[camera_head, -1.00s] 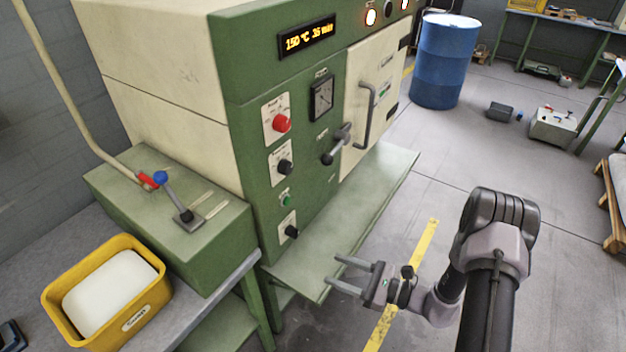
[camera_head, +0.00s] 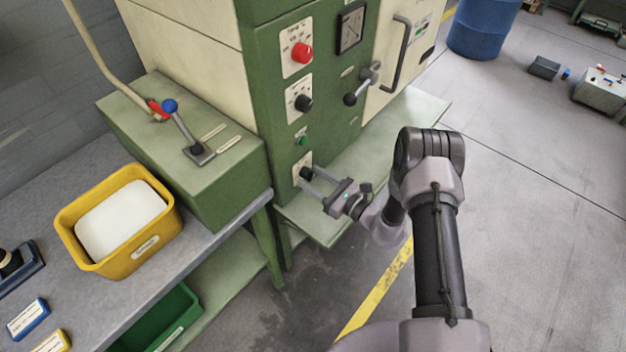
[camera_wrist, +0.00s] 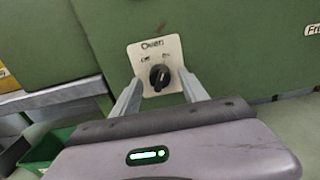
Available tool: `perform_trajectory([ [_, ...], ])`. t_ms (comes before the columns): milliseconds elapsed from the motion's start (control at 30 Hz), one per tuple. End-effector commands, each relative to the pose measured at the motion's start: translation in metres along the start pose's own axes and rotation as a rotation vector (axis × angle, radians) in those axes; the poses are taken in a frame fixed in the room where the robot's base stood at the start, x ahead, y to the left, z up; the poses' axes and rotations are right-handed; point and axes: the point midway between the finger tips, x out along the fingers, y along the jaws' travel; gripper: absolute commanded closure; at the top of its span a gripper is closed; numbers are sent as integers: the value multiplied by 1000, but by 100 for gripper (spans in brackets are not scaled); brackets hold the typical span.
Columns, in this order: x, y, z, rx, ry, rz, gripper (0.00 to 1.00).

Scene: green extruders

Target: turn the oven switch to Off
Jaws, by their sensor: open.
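The oven switch is a black rotary knob (camera_wrist: 159,77) on a light plate (camera_wrist: 150,54) marked "Oven", with "Off" at the left and another label at the right. The knob's pointer mark is upright or nearly so; its exact setting is hard to tell. In the head view the switch (camera_head: 305,173) is the lowest control on the green oven front, partly behind my gripper. My gripper (camera_head: 314,180) is open, pointing at the switch. In the wrist view its two fingers (camera_wrist: 160,92) stand to the left and right of the knob, apart from it.
Above the switch are a green button (camera_head: 302,141), a black knob (camera_head: 304,103) and a red knob (camera_head: 301,53). A door lever (camera_head: 362,84) and a green ledge (camera_head: 340,190) are to the right. A yellow bin (camera_head: 120,222) stands on the bench at left.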

Motion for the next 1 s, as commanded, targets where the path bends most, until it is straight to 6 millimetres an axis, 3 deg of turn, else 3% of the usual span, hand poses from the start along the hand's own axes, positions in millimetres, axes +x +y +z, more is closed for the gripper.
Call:
perform_trajectory([
  [267,3,0,1,0,0,-1,49],
  [533,3,0,0,-1,0,0,100],
  [1000,3,0,-1,-105,1,0,100],
])
